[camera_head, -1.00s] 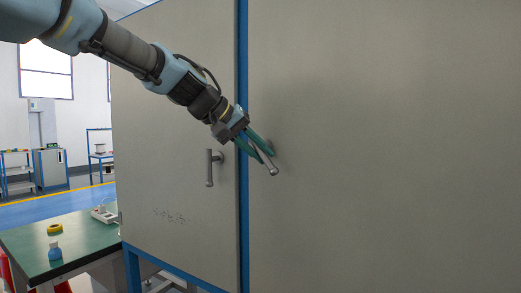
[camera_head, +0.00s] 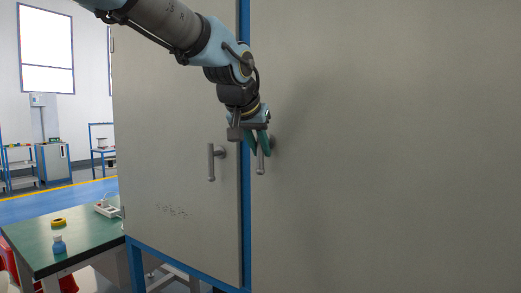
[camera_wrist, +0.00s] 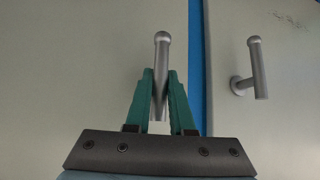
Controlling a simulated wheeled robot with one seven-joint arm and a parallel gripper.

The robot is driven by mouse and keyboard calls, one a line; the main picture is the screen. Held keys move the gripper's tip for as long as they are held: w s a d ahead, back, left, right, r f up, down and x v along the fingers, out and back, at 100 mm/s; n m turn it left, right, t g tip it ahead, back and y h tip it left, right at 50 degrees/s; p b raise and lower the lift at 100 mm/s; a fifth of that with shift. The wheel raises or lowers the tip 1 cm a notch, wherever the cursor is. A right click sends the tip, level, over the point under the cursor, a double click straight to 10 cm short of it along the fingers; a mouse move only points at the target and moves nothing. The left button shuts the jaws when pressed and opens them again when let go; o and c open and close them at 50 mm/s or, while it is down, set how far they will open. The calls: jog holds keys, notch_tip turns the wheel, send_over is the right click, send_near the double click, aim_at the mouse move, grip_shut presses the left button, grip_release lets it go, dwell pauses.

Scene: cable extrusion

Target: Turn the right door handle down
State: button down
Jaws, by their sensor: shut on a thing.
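The right door handle (camera_head: 261,163) is a grey metal bar on the right cabinet door (camera_head: 390,150). In the head view it points nearly straight down. My gripper (camera_head: 258,149) is at its upper part, with green fingers on either side of the bar. In the wrist view my gripper (camera_wrist: 160,85) is shut on the right handle (camera_wrist: 162,50), whose rounded end sticks out beyond the fingertips. The handle's mount is hidden in the wrist view and partly hidden in the head view.
The left door handle (camera_head: 211,163) hangs vertically on the left door (camera_head: 175,120), close beside my gripper. A blue frame strip (camera_head: 245,200) runs between the doors. A green table (camera_head: 75,240) with a yellow tape roll and a blue bottle stands at the lower left.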

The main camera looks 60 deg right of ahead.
dwell(0.5)
jog(key=c, duration=0.8)
grip_release()
jog(key=b+v, duration=0.2)
jog(key=v, duration=0.8)
jog(key=shift+s+a+r+b, duration=0.15)
jog(key=shift+a+r+b, duration=0.1)
jog(key=shift+a+b, duration=0.05)
